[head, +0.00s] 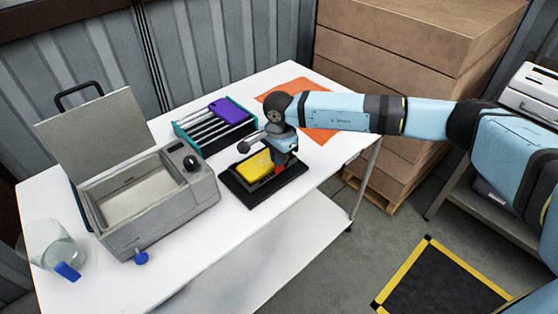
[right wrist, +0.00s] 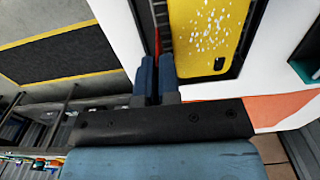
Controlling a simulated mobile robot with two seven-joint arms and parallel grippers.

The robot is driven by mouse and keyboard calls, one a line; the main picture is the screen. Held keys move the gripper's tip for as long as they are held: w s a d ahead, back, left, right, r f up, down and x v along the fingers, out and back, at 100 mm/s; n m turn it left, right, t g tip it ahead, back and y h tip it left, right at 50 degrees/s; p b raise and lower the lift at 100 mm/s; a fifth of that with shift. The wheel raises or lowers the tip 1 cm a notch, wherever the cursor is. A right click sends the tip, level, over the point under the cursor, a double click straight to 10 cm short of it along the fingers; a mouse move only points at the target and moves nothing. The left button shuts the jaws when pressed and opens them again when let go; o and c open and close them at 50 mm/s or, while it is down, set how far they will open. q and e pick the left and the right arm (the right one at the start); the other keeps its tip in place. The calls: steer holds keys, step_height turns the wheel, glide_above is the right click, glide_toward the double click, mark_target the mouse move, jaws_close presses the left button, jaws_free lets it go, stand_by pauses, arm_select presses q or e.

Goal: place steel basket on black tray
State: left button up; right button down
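The black tray (head: 240,191) lies on the white table, right of the grey cleaner. A yellow speckled piece (head: 254,167) is on it and also shows in the right wrist view (right wrist: 203,40). I cannot make out a steel basket clearly; whether the yellow piece is part of it or lies in it I cannot tell. My right gripper (head: 279,168) is low at the tray's right side, beside the yellow piece. In the right wrist view its two blue fingers (right wrist: 157,78) are close together, with a thin red strip just beyond their tips. Whether they hold it is unclear. My left gripper is not in view.
The grey cleaner (head: 200,190) stands at the left with its lid (head: 90,130) raised. A teal rack (head: 184,129) holds a purple piece (head: 230,112). A glass beaker (head: 50,243) stands front left. An orange mat (head: 318,134) lies behind my right arm. Cartons (head: 395,85) are stacked behind.

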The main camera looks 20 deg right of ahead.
steer(key=shift+f, duration=1.05)
steer(key=shift+f, duration=0.25)
steer(key=c, duration=1.3)
jaws_free()
steer(key=shift+c, duration=0.2)
steer(key=shift+r, duration=0.1)
